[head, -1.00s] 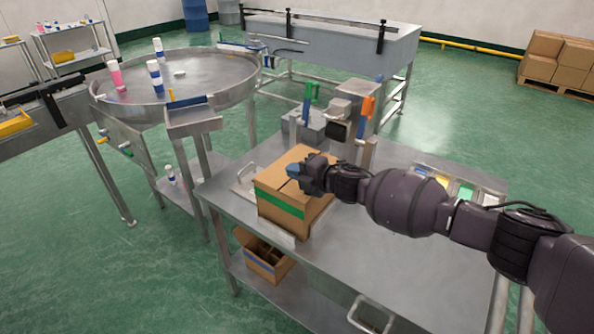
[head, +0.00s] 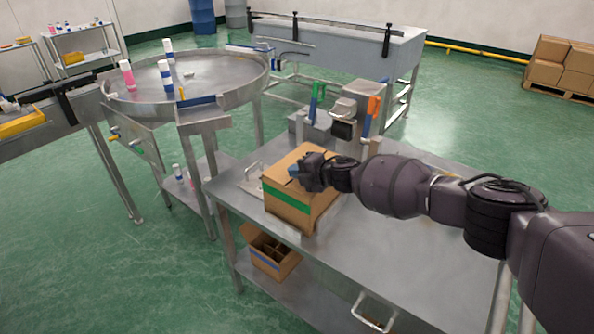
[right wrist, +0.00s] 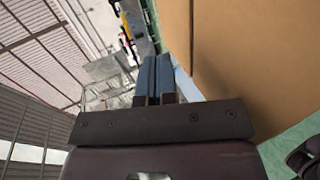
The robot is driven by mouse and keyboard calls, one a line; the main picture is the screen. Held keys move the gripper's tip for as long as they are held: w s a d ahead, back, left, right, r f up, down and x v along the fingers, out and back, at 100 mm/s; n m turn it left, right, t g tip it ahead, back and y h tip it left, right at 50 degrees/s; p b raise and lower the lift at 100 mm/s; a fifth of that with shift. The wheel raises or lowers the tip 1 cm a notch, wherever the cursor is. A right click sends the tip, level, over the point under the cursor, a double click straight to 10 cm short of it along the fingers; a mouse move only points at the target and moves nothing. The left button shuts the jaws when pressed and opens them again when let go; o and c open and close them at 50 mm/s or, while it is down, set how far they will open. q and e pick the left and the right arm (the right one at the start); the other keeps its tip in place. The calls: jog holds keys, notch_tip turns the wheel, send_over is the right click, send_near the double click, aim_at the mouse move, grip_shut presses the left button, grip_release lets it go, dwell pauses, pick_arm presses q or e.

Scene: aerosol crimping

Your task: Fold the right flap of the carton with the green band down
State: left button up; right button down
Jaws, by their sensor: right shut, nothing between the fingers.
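The carton with the green band (head: 287,200) stands on the steel table. Its top looks mostly flat, with a seam across it. My right gripper (head: 294,172) is over the top of this carton and hides part of it, including much of the right side. In the right wrist view its two blue-grey fingers (right wrist: 154,78) are shut together with nothing between them. The carton's brown panel (right wrist: 255,55) fills the right of that view, close beside the fingers. I cannot tell whether the fingers touch it, or the right flap's exact angle. My left gripper is not in view.
A crimping machine (head: 345,122) with green and orange-handled parts stands behind the carton. An open carton with a blue band (head: 268,262) is on the lower shelf. A round steel table (head: 215,82) with bottles is at left. The steel table's front right (head: 400,255) is clear.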

jog(key=shift+w+a+f+g+h, duration=0.2)
jog(key=shift+f+g+h, duration=0.1)
jog(key=shift+h, duration=0.2)
dwell(0.5)
jog(key=shift+s+d+r+p, duration=0.2)
jog(key=shift+d+p, duration=0.1)
jog(key=p+v, duration=0.2)
jog(key=v, duration=0.6)
jog(key=shift+v, duration=1)
